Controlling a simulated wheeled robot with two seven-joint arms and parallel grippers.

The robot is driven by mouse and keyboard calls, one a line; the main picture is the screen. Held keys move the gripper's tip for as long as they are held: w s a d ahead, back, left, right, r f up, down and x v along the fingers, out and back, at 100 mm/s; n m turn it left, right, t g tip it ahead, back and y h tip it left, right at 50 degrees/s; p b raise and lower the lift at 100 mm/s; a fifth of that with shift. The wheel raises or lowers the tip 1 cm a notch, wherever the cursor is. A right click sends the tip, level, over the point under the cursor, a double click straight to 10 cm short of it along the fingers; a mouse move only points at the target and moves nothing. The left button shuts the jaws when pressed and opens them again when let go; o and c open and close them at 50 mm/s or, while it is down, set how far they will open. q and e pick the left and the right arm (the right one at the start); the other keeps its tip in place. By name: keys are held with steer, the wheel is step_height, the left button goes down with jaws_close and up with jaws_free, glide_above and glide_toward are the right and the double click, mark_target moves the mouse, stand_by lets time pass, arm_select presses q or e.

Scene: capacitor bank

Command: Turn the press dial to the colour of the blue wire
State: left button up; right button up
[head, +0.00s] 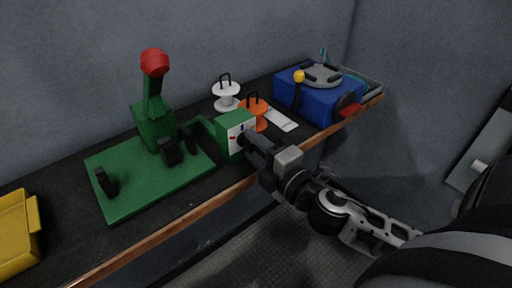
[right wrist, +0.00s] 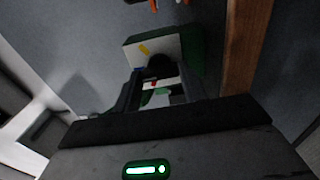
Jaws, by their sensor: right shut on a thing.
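The green press (head: 150,128) stands on the bench at the left, with a red ball on its lever. Its green dial box (head: 234,121) has a white face with a blue mark and a red mark. In the right wrist view the dial box (right wrist: 190,52) also shows a yellow mark. My right gripper (head: 245,142) is shut on the dark dial knob (right wrist: 159,66), a finger on each side of it. The fingers hide much of the knob, so its pointing direction is unclear. I cannot make out a blue wire. My left gripper is not in view.
A white spool (head: 227,93) and an orange spool (head: 262,120) stand behind the dial box. A blue machine (head: 322,105) with a yellow-knobbed lever is at the right end. A yellow bin (head: 18,240) sits at the left. The bench's wooden edge (head: 215,198) runs in front.

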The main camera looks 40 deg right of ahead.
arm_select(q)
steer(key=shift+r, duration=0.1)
arm_select(e)
steer(key=o, duration=1)
steer(key=shift+s, duration=0.1)
arm_select(q)
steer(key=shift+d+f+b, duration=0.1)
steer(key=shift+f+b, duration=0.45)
steer(key=shift+b, duration=0.3)
arm_select(e)
steer(key=shift+s+d, duration=0.2)
steer(key=shift+s, duration=2.45)
steer(key=shift+s+d, duration=0.2)
steer(key=shift+s, duration=2.4)
steer(key=shift+s+d, duration=0.2)
steer(key=shift+s, duration=2.45)
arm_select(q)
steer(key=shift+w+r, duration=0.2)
